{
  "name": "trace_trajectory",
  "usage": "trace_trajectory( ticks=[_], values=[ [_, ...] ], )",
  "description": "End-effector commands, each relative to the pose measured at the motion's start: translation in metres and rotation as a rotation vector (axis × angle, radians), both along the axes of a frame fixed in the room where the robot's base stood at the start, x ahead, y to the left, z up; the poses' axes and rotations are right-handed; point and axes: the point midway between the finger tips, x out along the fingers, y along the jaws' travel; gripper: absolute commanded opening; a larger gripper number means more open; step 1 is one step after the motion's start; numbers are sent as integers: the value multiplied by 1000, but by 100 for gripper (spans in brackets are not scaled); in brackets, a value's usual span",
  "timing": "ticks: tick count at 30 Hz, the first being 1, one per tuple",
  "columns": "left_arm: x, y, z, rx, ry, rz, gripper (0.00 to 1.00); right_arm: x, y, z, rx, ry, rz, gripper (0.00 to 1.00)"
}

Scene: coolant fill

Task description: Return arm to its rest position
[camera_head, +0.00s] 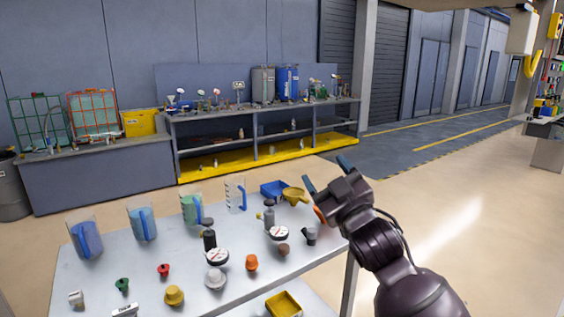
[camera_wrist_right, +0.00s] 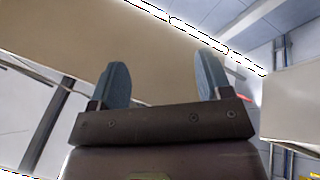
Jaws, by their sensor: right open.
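My right gripper (camera_head: 327,174) is raised above the right end of the white table (camera_head: 235,258) in the head view. Its two blue-tipped fingers are spread apart with nothing between them. The right wrist view also shows the open fingers (camera_wrist_right: 163,85), with only blurred floor and surfaces beyond. My right arm (camera_head: 378,243) comes in from the lower right. My left gripper is not in either view.
Several measuring jugs (camera_head: 143,222) stand along the table's back edge. Funnels, caps and gauges lie across its top, with a blue tray (camera_head: 273,188) and yellow funnel (camera_head: 294,194) close to my gripper. Open floor (camera_head: 470,215) lies to the right.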

Motion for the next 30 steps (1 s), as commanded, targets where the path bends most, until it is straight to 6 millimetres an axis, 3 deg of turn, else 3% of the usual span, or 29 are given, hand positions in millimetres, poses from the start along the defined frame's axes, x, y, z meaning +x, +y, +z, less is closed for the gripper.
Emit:
trace_trajectory(
  ticks=[1, 3, 8, 14, 23, 30],
  values=[
    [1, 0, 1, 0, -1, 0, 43, -4, -10, -26, 18, 53, -11, 72],
    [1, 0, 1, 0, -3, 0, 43, -11, -22, -57, 43, 122, -21, 72],
    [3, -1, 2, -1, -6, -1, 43, -33, -50, -126, 98, 270, -53, 72],
    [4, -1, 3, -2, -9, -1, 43, -73, -83, -206, 162, 436, -106, 72],
    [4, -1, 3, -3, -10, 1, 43, -157, -131, -316, 216, 668, -225, 72],
    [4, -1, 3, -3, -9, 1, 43, -245, -163, -397, 233, 866, -334, 72]
  ],
)
